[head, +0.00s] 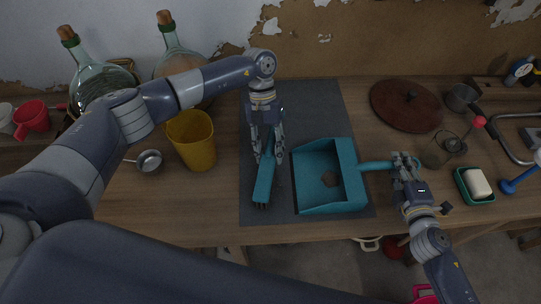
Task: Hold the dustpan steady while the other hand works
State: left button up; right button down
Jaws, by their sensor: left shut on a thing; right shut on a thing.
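A teal dustpan (309,178) rests on the dark grey mat, its open side to the left and its handle (376,166) pointing right. My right gripper (403,163) is shut on the end of that handle. My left gripper (267,152) points down and is shut on a teal hand brush (264,183). The brush lies lengthwise just left of the dustpan, with a small gap between them. A small dark patch (331,179) shows inside the pan; I cannot tell what it is. My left fingers partly hide the upper end of the brush.
A yellow cup (193,142) and a small metal ladle (149,160) stand left of the mat (310,100). Glass demijohns (95,78) stand behind my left arm. A brown round lid (406,107) and a soap dish (474,186) lie right. The upper mat is clear.

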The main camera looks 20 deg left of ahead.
pick_arm(q)
jog(key=w, duration=0.2)
jog(key=w+a, duration=0.1)
jog(key=shift+f, duration=0.35)
jog(key=shift+w+a, duration=0.2)
jog(key=shift+w, duration=0.55)
jog(key=shift+w+a, duration=0.2)
jog(key=shift+w, duration=0.5)
notch_tip(320, 180, up, 8)
jog(key=shift+s, duration=0.15)
